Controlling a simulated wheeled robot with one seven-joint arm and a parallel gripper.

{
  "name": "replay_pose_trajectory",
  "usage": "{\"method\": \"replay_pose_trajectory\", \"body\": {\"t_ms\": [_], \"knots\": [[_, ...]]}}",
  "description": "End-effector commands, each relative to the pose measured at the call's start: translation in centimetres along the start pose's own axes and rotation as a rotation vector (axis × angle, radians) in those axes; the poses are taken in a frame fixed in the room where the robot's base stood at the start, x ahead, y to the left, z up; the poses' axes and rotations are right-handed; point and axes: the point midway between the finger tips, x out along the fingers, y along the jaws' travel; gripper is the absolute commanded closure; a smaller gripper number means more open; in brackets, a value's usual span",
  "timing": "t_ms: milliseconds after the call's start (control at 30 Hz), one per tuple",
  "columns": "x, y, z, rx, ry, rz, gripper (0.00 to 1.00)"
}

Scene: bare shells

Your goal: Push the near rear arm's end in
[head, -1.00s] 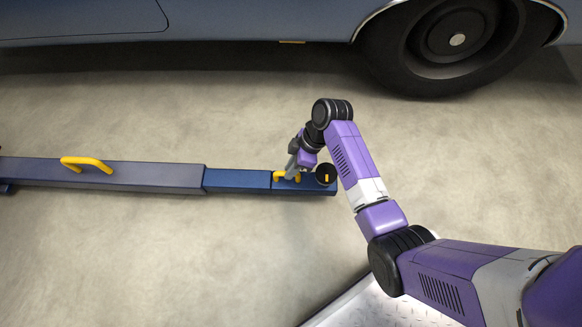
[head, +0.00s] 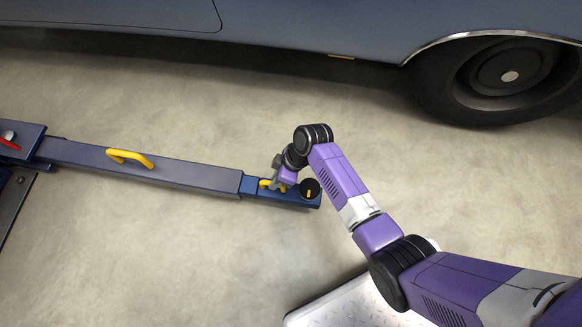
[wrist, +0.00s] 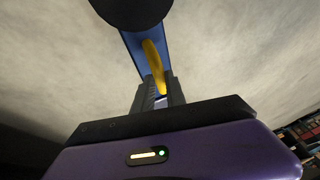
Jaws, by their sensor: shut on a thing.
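A round black pad (head: 309,189) with a yellow mark sits at the tip. My gripper (head: 279,178) is shut on the small yellow handle (head: 265,184) of the end section, just left of the pad. In the wrist view the yellow handle (wrist: 153,62) runs down between my fingers, which are partly hidden.
A blue car (head: 300,30) with a dark wheel (head: 503,78) stands behind the arm. The lift's post base with a red lever (head: 9,143) is at the far left. The concrete floor around the arm is clear.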

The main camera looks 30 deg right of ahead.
Motion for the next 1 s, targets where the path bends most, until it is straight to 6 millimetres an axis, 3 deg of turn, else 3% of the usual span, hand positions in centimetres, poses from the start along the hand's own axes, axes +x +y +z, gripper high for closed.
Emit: {"method": "replay_pose_trajectory", "body": {"t_ms": [100,300,800,833,900,1000], "knots": [[1.1,-0.1,-2.4,-0.006,0.003,-0.004,1.00],[2.0,-0.1,-4.8,-0.003,0.002,-0.004,1.00],[2.3,-0.1,-5.8,-0.004,0.007,-0.001,1.00],[2.3,-0.1,-5.8,-0.004,0.007,-0.001,0.78],[2.2,0.0,-5.7,-0.004,0.006,-0.001,0.64],[2.2,0.0,-5.6,-0.003,0.004,-0.001,0.62]]}}
